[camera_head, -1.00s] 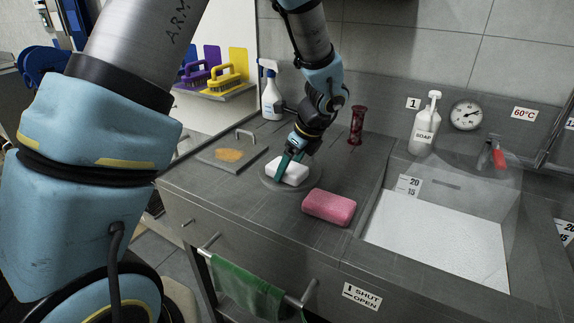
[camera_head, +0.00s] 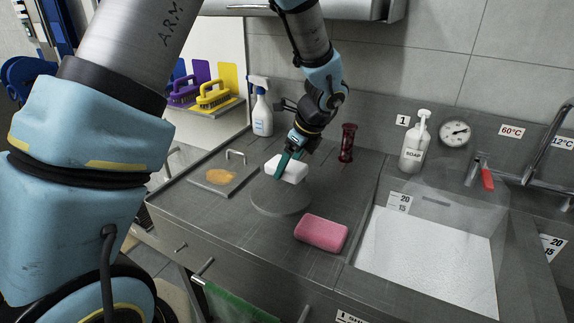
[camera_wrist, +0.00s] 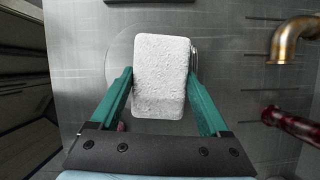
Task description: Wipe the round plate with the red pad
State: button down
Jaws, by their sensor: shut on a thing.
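The round plate (camera_head: 282,202) is a grey disc on the counter in the head view; its edge also shows behind the white pad in the wrist view (camera_wrist: 119,50). My gripper (camera_head: 287,166) is shut on a white pad (camera_head: 292,172), which is held a little above the plate. In the wrist view the white pad (camera_wrist: 160,75) sits between the two teal fingers and hides much of the plate. The red pad (camera_head: 321,233), pinkish, lies on the counter in front and to the right of the plate, apart from my gripper.
A square plate with a handle and an orange smear (camera_head: 221,177) lies left of the round plate. A spray bottle (camera_head: 262,113) and a dark red upright object (camera_head: 347,142) stand behind. A sink basin (camera_head: 428,250) is at right, with a soap bottle (camera_head: 414,145) behind it.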

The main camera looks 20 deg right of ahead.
jog(key=shift+r+p, duration=0.9)
jog(key=shift+r, duration=0.45)
jog(key=shift+f, duration=0.1)
